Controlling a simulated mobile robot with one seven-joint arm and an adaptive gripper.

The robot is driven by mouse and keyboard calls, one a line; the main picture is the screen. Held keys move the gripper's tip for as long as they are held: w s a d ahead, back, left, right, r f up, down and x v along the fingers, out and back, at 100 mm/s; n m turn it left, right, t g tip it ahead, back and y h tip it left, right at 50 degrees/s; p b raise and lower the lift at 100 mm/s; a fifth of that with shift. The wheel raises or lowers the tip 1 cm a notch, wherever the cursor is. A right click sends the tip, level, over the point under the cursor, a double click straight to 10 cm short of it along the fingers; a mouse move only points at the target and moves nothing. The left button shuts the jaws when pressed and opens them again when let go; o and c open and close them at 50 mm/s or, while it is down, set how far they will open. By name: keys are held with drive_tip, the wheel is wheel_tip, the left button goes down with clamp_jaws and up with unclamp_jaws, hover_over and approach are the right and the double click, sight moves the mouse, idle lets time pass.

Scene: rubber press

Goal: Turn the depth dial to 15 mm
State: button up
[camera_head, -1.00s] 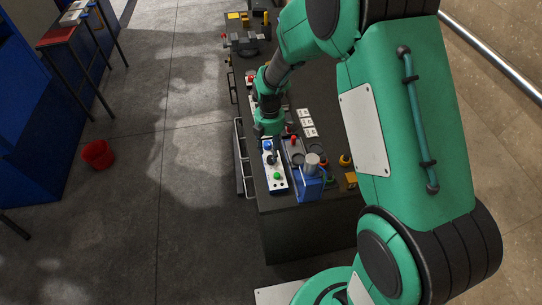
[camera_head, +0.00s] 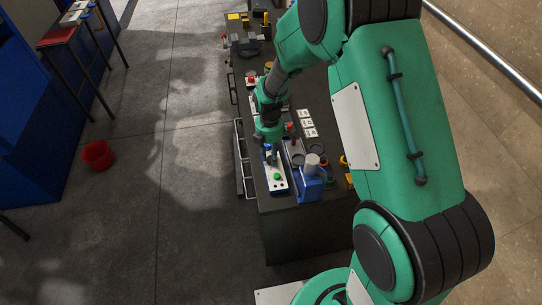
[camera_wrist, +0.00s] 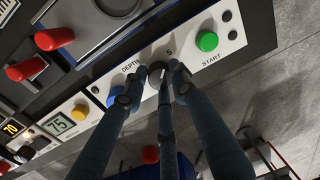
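The depth dial (camera_wrist: 155,72) is a small dark knob on a white panel, between the word DEPTH and a figure 5 in the wrist view. The pointer and the dial's setting are not clear. My gripper (camera_wrist: 159,70) has its fingers reaching down to the dial, with the tips close around it. I cannot tell whether they touch it. In the head view my gripper (camera_head: 271,157) is over the white control panel (camera_head: 281,187) and hides the dial.
A green START button (camera_wrist: 207,41) is right of the dial, close to the right finger. A blue button (camera_wrist: 115,96) is partly behind the left finger. Red knobs (camera_wrist: 54,39) stand on the machine. A blue device with a grey cylinder (camera_head: 312,163) stands beside the panel.

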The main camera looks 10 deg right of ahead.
drive_tip(key=shift+m, duration=0.4)
drive_tip(key=m, duration=0.2)
drive_tip(key=shift+d+m, duration=0.1)
drive_tip(key=shift+m, duration=0.2)
drive_tip(key=m+p, duration=0.1)
drive_tip(key=m, duration=0.6)
drive_tip(key=shift+y, duration=0.3)
drive_tip(key=m, duration=0.3)
drive_tip(key=shift+s+m+p, duration=0.1)
drive_tip(key=shift+m+p, duration=0.25)
drive_tip(key=shift+m, duration=0.05)
drive_tip(key=m, duration=0.4)
drive_tip(key=shift+s+p, duration=0.1)
drive_tip(key=shift+p, duration=0.2)
drive_tip(key=m+p, duration=0.1)
drive_tip(key=m, duration=0.4)
drive_tip(key=shift+t, duration=0.4)
